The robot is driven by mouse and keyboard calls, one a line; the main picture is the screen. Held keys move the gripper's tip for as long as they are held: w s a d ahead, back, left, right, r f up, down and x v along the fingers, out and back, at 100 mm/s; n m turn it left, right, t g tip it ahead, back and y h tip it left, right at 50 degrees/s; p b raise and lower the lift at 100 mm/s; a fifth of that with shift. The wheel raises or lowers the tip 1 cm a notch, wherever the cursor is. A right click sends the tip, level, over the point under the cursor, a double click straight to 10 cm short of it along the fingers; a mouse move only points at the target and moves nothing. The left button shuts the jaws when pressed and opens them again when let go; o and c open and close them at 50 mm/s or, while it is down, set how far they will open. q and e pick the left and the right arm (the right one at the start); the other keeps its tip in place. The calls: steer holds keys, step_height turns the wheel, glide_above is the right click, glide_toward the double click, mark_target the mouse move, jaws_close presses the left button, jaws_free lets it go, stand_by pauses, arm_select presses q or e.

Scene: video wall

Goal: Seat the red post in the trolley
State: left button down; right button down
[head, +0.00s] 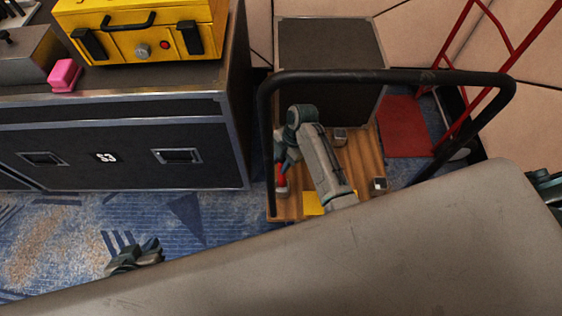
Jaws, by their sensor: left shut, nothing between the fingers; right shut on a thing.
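The trolley (366,155) has a wooden deck and a black tubular handle that arches over it. The red post (282,179) stands roughly upright at the deck's left edge, its lower end at a small grey socket (281,191). I cannot tell whether it is inside the socket or just above it. My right gripper (281,165) is shut on the post, partly hidden by its own arm, which reaches over the deck. My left gripper (150,250) is shut and empty, low over the carpet at the lower left.
More metal sockets (379,184) and a yellow patch (314,204) are on the deck. A dark case (330,45) stands at the deck's back. A black flight case (110,150) with a yellow box (150,35) and pink block (64,75) is at left. A red hand truck (405,128) is at right.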

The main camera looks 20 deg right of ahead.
mark_target(279, 177)
steer(key=shift+r, duration=0.1)
stand_by(0.6)
steer(key=shift+p, duration=0.55)
stand_by(0.3)
steer(key=shift+p, duration=0.45)
steer(key=shift+f, duration=0.2)
steer(key=shift+f+b, duration=1.45)
steer(key=shift+f, duration=2.1)
